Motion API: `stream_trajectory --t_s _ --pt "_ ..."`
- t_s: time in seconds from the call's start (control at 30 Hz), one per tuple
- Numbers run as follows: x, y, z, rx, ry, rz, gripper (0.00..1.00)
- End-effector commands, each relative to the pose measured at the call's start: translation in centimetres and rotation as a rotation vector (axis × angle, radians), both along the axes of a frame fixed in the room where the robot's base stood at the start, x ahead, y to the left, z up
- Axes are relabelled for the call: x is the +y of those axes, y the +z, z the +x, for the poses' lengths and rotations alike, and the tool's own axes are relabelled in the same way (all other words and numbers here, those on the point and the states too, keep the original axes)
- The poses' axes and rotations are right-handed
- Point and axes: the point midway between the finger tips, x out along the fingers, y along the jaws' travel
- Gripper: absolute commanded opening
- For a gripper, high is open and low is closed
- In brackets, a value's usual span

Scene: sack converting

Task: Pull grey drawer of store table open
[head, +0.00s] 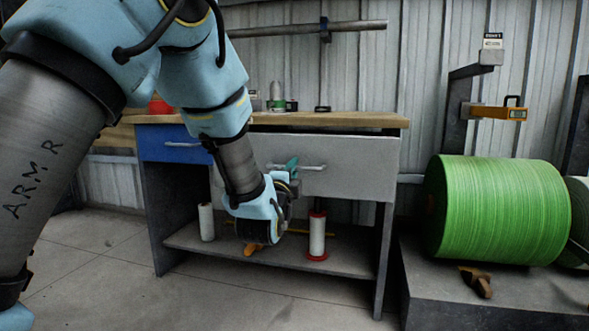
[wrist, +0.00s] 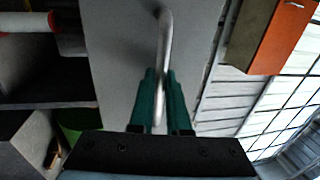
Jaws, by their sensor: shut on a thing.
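The store table (head: 392,122) stands against the wall in the head view, with a wooden top and dark side panels. Its grey drawer (head: 360,160) is at the right under the top, and its front also fills the middle of the wrist view (wrist: 115,50). The drawer has a metal bar handle (head: 317,167). My gripper (head: 291,167) is at the left part of this handle. In the wrist view its green fingers (wrist: 160,98) lie on both sides of the handle (wrist: 165,40), shut on it. How far out the drawer stands is hard to tell.
A blue drawer (head: 170,145) is left of the grey one. The lower shelf (head: 345,262) holds a white roll (head: 206,222) and a red-ended spool (head: 317,236). A large green roll (head: 500,210) stands at the right. Open floor (head: 120,240) lies in front.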

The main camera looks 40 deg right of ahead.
Motion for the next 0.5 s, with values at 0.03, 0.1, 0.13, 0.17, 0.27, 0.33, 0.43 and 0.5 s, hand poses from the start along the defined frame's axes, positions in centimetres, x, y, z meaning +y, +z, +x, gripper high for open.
stream_trajectory --t_s 0.03,0.1,0.13,0.17,0.27,0.33,0.43,0.5 --pt "0.14 -0.11 -0.15 0.001 -0.001 0.002 0.00" --pt "0.29 -0.12 -0.24 0.001 -0.001 0.002 0.00" --pt "0.34 -0.12 -0.26 0.001 -0.001 0.002 0.00" --pt "0.38 -0.13 -0.28 0.001 -0.001 0.003 0.00" --pt "0.45 -0.13 -0.31 0.001 -0.001 0.003 0.00" --pt "0.46 -0.12 -0.32 0.001 -0.001 0.003 0.00" --pt "0.46 -0.12 -0.32 0.001 -0.001 0.003 0.00" --pt "0.46 -0.12 -0.32 0.001 -0.001 0.003 0.00"
